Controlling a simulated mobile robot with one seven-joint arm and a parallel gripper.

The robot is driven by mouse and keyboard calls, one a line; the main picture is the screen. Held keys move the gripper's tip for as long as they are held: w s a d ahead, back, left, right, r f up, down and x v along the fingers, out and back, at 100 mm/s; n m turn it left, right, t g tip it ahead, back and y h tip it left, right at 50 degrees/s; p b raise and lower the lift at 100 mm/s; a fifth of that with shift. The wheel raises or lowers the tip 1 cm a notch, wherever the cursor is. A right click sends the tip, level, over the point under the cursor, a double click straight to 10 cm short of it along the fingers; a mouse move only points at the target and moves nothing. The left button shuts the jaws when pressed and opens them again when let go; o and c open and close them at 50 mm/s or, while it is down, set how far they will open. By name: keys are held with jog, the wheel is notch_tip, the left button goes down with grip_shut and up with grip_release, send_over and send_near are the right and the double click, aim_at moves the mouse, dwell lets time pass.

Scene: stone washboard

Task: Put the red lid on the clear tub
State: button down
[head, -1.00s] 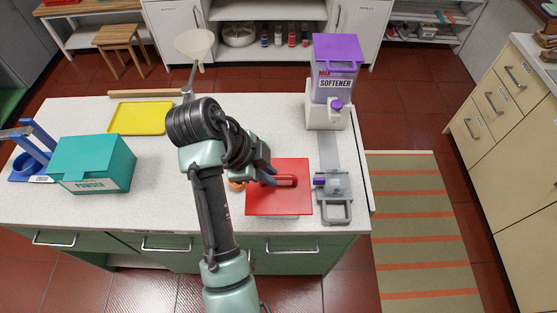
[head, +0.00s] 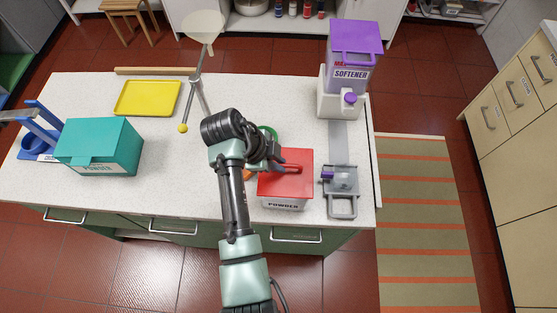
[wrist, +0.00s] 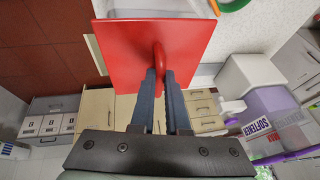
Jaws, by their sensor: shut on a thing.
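The red lid (head: 275,186) is a flat square with a loop handle on top. My gripper (head: 283,168) is shut on that handle. In the wrist view the fingers (wrist: 162,72) close on the handle and the red lid (wrist: 125,50) spreads out beyond them. The clear tub (head: 284,204), its front marked POWDER, stands on the counter directly under the lid. Only its front shows; the lid covers its opening. The lid looks roughly level and lined up with the tub. I cannot tell whether it rests on the rim or hangs just above.
The grey tray (head: 342,205) stands close right of the tub, with the purple softener container (head: 352,65) behind it. A green ring (head: 268,131) lies behind my gripper. A teal powder box (head: 103,147) and yellow tray (head: 146,98) are on the left.

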jog(key=shift+f, duration=0.45)
jog(key=shift+f, duration=0.1)
jog(key=shift+f+b, duration=0.4)
jog(key=shift+b, duration=0.05)
jog(key=shift+f, duration=0.15)
jog(key=c, duration=0.9)
grip_release()
